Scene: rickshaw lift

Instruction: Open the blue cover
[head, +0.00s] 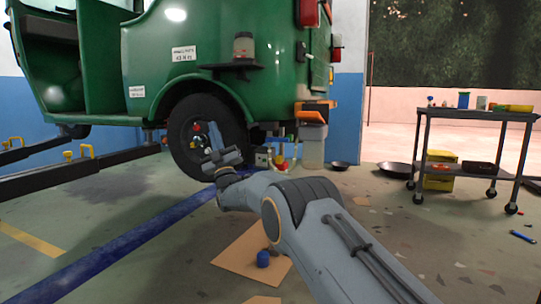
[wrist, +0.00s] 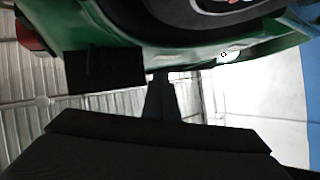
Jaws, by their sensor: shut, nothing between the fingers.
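My gripper (head: 213,132) shows in the head view in front of the green rickshaw's dark rear wheel (head: 190,150). It points upward, and its fingers are shut and empty. In the wrist view a narrow dark shape, which looks like the shut fingers (wrist: 160,98), rises from a wide dark block. I cannot pick out a blue cover with certainty. A small blue-topped object (head: 262,259) sits on a brown sheet on the floor in the head view, well below and apart from my gripper. The wrist view shows no blue cover.
The green rickshaw (head: 150,80) stands raised above the dark lift arms (head: 80,178). A small jar (head: 243,46) stands on a dark shelf on its side. A wheeled cart (head: 475,116) with several items is at the right. Black pans lie on the floor. The right foreground floor is mostly clear.

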